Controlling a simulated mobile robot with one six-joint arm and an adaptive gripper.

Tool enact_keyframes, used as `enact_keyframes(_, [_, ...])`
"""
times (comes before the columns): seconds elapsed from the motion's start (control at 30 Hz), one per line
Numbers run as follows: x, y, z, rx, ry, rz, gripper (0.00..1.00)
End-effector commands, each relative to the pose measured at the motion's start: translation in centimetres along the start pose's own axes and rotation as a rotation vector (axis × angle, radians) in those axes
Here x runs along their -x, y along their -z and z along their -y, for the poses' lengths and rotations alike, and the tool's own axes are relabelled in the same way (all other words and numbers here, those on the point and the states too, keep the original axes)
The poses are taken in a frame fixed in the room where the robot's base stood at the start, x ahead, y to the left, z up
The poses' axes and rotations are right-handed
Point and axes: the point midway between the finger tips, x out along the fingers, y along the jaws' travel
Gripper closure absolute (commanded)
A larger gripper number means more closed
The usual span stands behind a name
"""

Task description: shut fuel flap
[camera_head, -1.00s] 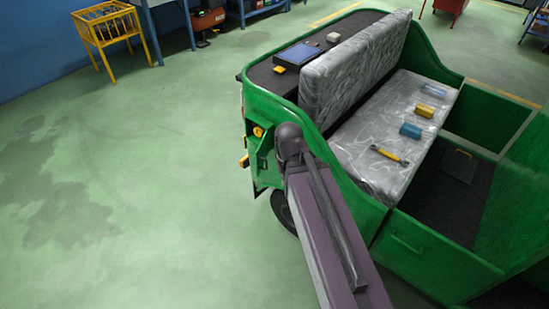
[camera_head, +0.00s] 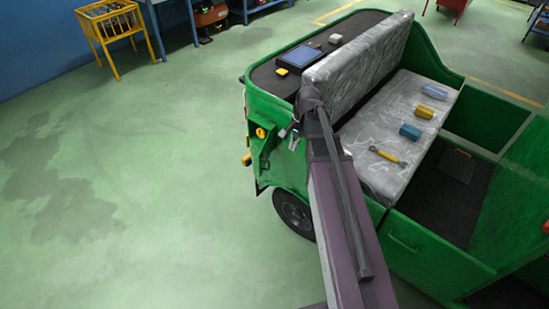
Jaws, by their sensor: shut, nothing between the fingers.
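The green vehicle (camera_head: 283,172) stands with its rear left corner facing me. On that side a round yellow cap (camera_head: 260,133) shows in an opening. A green panel (camera_head: 264,157), which looks like the fuel flap, stands out from the body just below and right of the cap, so it appears open. My gripper (camera_head: 292,138) shows small beside the vehicle's side, to the right of the cap and flap. It is shut and empty. I cannot tell whether it touches the body. My arm hides part of the side wall behind it.
A yellow rack (camera_head: 112,30) stands far left. The green floor left of the vehicle is clear.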

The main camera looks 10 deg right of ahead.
Motion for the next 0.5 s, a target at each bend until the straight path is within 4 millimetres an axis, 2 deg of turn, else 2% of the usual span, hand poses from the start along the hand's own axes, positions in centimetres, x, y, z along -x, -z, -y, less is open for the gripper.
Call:
enact_keyframes(0.03, [1.4, 1.8, 0.8, -0.086, 0.014, 0.016, 1.00])
enact_keyframes(0.2, [3.6, 5.4, 1.8, -0.360, 0.048, 0.078, 1.00])
enact_keyframes(0.33, [4.8, 7.3, 2.1, -0.509, 0.063, 0.114, 1.00])
enact_keyframes(0.5, [5.5, 8.5, 2.2, -0.608, 0.071, 0.139, 1.00])
